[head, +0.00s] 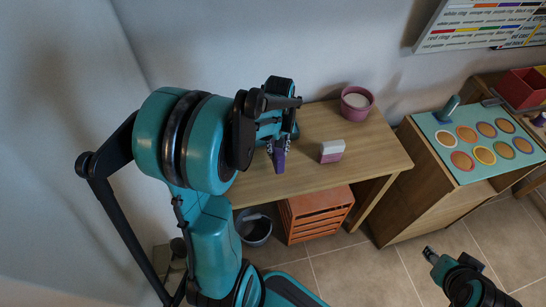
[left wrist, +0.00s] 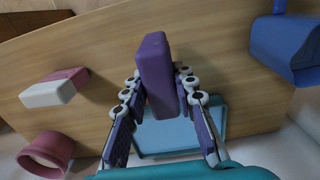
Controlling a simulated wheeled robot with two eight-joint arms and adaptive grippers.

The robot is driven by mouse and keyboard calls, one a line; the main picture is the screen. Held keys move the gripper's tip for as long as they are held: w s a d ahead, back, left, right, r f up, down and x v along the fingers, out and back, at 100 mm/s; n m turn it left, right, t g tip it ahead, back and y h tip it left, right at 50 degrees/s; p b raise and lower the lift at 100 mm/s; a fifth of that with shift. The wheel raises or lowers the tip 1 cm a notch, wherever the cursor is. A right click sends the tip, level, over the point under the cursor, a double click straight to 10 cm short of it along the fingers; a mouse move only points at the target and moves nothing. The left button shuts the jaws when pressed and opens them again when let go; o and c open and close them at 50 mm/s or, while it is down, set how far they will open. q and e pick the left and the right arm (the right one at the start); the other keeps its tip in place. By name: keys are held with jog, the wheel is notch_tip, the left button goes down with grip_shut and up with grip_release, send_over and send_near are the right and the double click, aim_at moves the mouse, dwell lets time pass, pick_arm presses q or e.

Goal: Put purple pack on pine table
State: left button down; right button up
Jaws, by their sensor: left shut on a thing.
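The purple pack (left wrist: 156,62) is a slim upright block in the left wrist view. My left gripper (left wrist: 160,88) is shut on it, with one finger on each side. In the head view the pack (head: 279,160) shows below my left gripper (head: 278,143), over the left part of the pine table (head: 365,147). I cannot tell whether the pack touches the tabletop. My right gripper (head: 431,256) is at the lower right, over the floor and away from the table; its jaws are too small to read.
A pink-and-white block (head: 331,152) and a pink pot (head: 356,104) stand on the table. A blue tray (left wrist: 205,122) and a blue object (left wrist: 287,45) show in the wrist view. An orange crate (head: 318,213) and dark bin (head: 255,230) are below. The table's front right is bare.

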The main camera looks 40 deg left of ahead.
pick_arm(q)
jog(key=shift+s+a+f+b, duration=0.1)
jog(key=shift+a+f+b, duration=0.3)
jog(key=shift+f, duration=0.5)
jog(key=shift+w+a+f+b, duration=0.1)
jog(key=shift+a+f+b, duration=0.25)
jog(key=shift+f, duration=0.6)
jog(key=shift+s+a+f+b, duration=0.1)
jog(key=shift+a+f+b, duration=0.25)
jog(key=shift+f, duration=0.55)
jog(key=shift+f, duration=0.1)
jog(key=c, duration=1.2)
grip_release()
